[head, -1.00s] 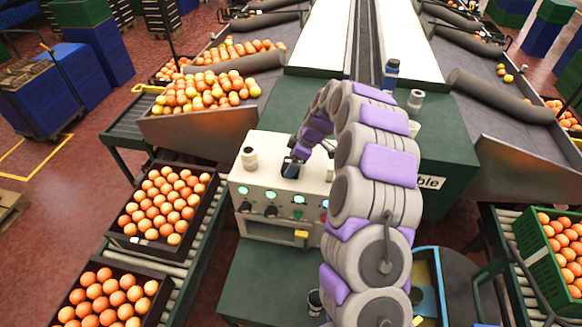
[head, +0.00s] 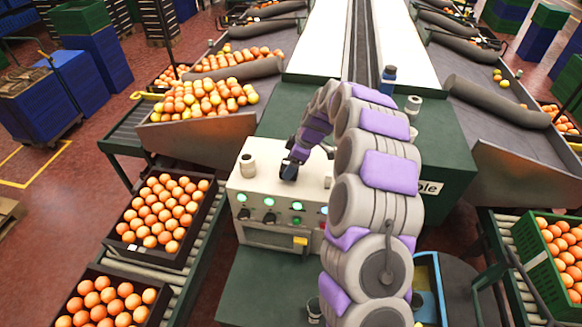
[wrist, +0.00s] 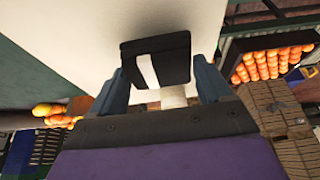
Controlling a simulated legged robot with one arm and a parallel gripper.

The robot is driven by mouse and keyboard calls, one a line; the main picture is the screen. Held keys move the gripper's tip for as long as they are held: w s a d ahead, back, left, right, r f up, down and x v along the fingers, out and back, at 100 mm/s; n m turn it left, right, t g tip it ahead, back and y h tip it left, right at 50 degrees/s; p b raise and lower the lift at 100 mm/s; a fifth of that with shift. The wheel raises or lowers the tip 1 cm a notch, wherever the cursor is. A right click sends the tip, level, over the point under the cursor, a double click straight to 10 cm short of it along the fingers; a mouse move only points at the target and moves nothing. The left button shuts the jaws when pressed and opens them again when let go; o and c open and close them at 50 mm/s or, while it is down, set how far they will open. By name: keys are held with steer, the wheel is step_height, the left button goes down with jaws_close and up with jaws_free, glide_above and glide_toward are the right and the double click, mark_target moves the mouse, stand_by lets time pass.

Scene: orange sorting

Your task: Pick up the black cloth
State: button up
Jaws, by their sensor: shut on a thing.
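The black cloth (wrist: 178,60) is a dark folded piece with a white stripe, seen between my gripper's fingers in the wrist view. My gripper (wrist: 160,85) is shut on it, with one blue-grey finger at each side. In the head view, my gripper (head: 292,168) is over the top of the white control box (head: 262,188). The cloth is a small dark patch at the fingertips there. I cannot tell whether the cloth still touches the box top.
A pale cup (head: 248,164) stands on the box, left of my gripper. A blue bottle (head: 388,78) and a grey cup (head: 413,104) stand behind my arm at the right. Crates of oranges (head: 163,212) line the left conveyor.

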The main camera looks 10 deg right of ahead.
steer(key=shift+r, duration=0.65)
steer(key=shift+s+r, duration=0.1)
steer(key=shift+s, duration=0.15)
steer(key=s+r, duration=0.1)
steer(key=s, duration=1.4)
steer(key=shift+s+p, duration=0.3)
steer(key=shift+p, duration=0.05)
steer(key=shift+r, duration=0.1)
steer(key=o, duration=0.6)
steer(key=shift+c, duration=0.2)
steer(key=c, duration=0.3)
